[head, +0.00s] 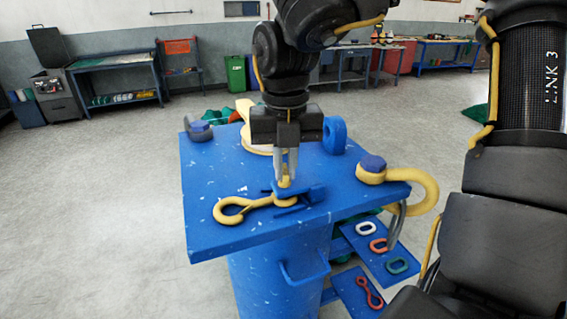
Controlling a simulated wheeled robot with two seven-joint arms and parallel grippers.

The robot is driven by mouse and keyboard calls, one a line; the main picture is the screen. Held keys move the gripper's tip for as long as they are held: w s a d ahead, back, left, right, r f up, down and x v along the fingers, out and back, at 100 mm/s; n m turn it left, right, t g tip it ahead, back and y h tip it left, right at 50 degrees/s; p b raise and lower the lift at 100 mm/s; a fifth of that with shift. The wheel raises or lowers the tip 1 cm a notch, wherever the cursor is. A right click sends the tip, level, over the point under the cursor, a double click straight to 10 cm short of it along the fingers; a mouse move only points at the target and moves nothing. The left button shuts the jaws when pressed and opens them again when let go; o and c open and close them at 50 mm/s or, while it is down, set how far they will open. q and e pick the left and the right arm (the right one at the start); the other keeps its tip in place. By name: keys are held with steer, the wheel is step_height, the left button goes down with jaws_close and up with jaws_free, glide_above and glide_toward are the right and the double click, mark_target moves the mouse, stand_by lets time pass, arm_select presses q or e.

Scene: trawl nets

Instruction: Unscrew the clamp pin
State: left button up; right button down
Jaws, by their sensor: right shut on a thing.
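My right gripper (286,180) points straight down over the blue table (215,235). Its two grey fingers are shut on the yellow clamp pin (286,184), of which only a small part shows below the fingertips. The pin stands upright at a small blue clamp (313,193) on the table top. The pin's lower end is hidden. My left gripper is not in view.
A large yellow shackle with a blue bolt (372,163) sits at the table's right edge. A blue upright ring (334,135) and a grey shackle (199,131) stand behind. Lower blue shelves hold links, including a white link (366,228). The table's front left is clear.

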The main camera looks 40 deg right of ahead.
steer(key=n, duration=0.3)
steer(key=shift+s+d+f+n, duration=0.15)
steer(key=shift+s+n, duration=0.05)
steer(key=shift+n, duration=0.2)
steer(key=n+p, duration=0.1)
steer(key=n, duration=0.2)
steer(key=shift+d+n, duration=0.15)
steer(key=shift+n, duration=0.15)
steer(key=n, duration=0.4)
steer(key=n+p, duration=0.1)
steer(key=n, duration=0.1)
steer(key=shift+d, duration=0.25)
steer(key=n, duration=0.4)
steer(key=n+p, duration=0.1)
steer(key=n, duration=0.1)
steer(key=shift+w+d+n, duration=0.15)
steer(key=shift+w+n, duration=0.15)
steer(key=shift+n, duration=0.1)
steer(key=n, duration=0.3)
steer(key=shift+w+p, duration=0.15)
steer(key=shift+p, duration=0.2)
steer(key=shift+w+n, duration=0.1)
steer(key=shift+n, duration=1.7)
steer(key=c, duration=1.5)
jaws_free()
steer(key=shift+w, duration=0.1)
